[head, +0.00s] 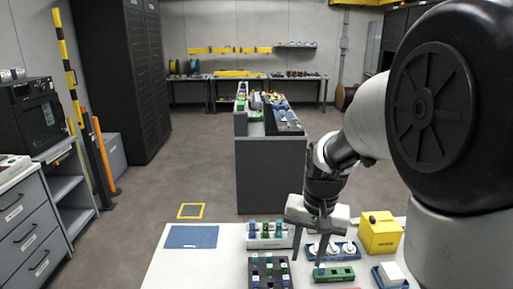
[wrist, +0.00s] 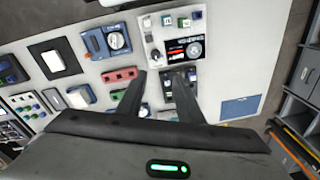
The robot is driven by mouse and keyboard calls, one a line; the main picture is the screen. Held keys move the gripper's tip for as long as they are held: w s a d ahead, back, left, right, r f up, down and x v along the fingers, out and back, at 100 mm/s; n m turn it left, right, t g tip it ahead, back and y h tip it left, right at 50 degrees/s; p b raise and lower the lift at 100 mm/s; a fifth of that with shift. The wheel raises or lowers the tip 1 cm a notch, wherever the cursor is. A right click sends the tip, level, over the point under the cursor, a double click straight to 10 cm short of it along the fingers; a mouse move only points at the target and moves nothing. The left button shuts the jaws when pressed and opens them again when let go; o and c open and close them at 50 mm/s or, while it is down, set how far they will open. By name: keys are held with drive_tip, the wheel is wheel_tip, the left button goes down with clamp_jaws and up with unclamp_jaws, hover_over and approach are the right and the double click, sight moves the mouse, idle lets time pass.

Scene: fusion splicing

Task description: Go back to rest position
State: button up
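My gripper (head: 306,262) hangs over the white worktable (head: 205,262) in the head view, pointing down, with its two fingers apart. In the wrist view my gripper (wrist: 159,75) also shows a clear gap between its fingertips, with nothing held there. The fingertips appear above the table, among small devices. A white unit with blue and green parts (head: 266,242) stands just left of the gripper, and a green block (head: 334,274) lies to its right. I cannot tell the exact height of the fingertips above the table.
A yellow box (head: 380,233) stands at the right of the table. A dark rack with small coloured parts (head: 270,272) is near the front. A blue mat (head: 191,237) lies bare at the left.

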drive_tip(key=s+r+n+t+p, duration=0.2)
drive_tip(key=s+r+n+t, duration=0.1)
drive_tip(key=s+r, duration=1.2)
drive_tip(key=shift+s+d+n+t+p, duration=0.35)
drive_tip(key=shift+s+t, duration=0.2)
drive_tip(key=shift+t, duration=0.35)
